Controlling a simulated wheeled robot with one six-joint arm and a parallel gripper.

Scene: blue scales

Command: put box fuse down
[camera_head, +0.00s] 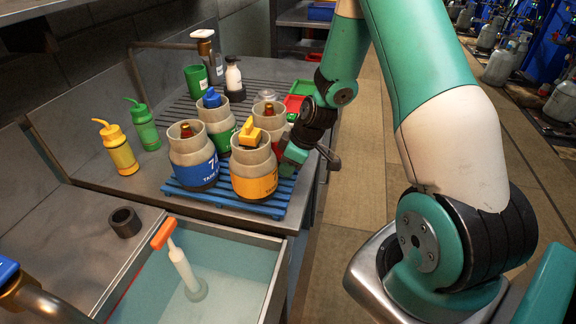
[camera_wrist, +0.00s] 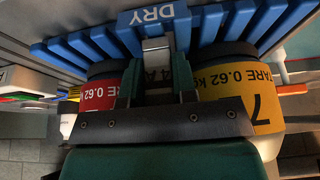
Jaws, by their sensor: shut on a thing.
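My gripper (camera_wrist: 157,85) is shut on a small pale grey block, which I take to be the box fuse (camera_wrist: 156,46). The block shows between the fingers in the wrist view, close to the blue slatted rack (camera_wrist: 98,40) marked DRY. In the head view my gripper (camera_head: 294,157) is at the right side of the rack (camera_head: 222,204), beside the yellow-label canister (camera_head: 254,184). The box fuse is hidden there. In the wrist view the red-label canister (camera_wrist: 100,92) is left of the fingers and the yellow-label one (camera_wrist: 238,85) right. I cannot tell whether the block touches anything.
Canisters with blue (camera_head: 194,168) and green labels also stand on the rack. Yellow (camera_head: 118,148) and green (camera_head: 143,124) bottles stand left. A water basin (camera_head: 235,285) is in front, with a black ring (camera_head: 124,222) beside it. Green and red trays lie behind my gripper.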

